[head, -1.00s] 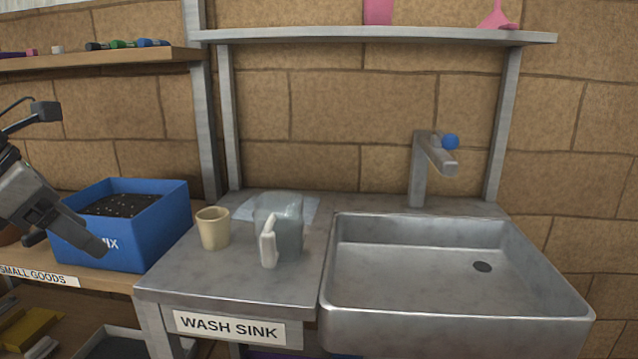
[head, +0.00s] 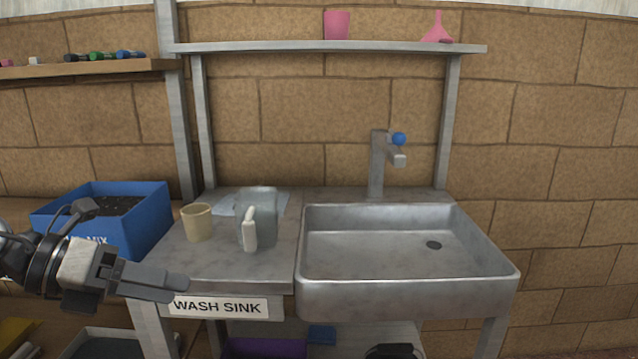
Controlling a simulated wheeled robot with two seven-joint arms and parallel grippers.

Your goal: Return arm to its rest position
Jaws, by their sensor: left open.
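My left gripper (head: 150,283) is at the lower left of the head view. It is open and nothing shows between its fingers. It appears in front of the left front edge of the wash sink counter (head: 215,268), partly covering the blue box (head: 150,215). My right gripper is not in view.
A beige cup (head: 198,222) and a clear pitcher with a white handle (head: 262,220) stand on the counter. The metal sink (head: 400,300) with its faucet (head: 377,165) is to the right. A shelf (head: 300,48) above holds a pink cup (head: 337,26) and a pink funnel-shaped item (head: 437,28).

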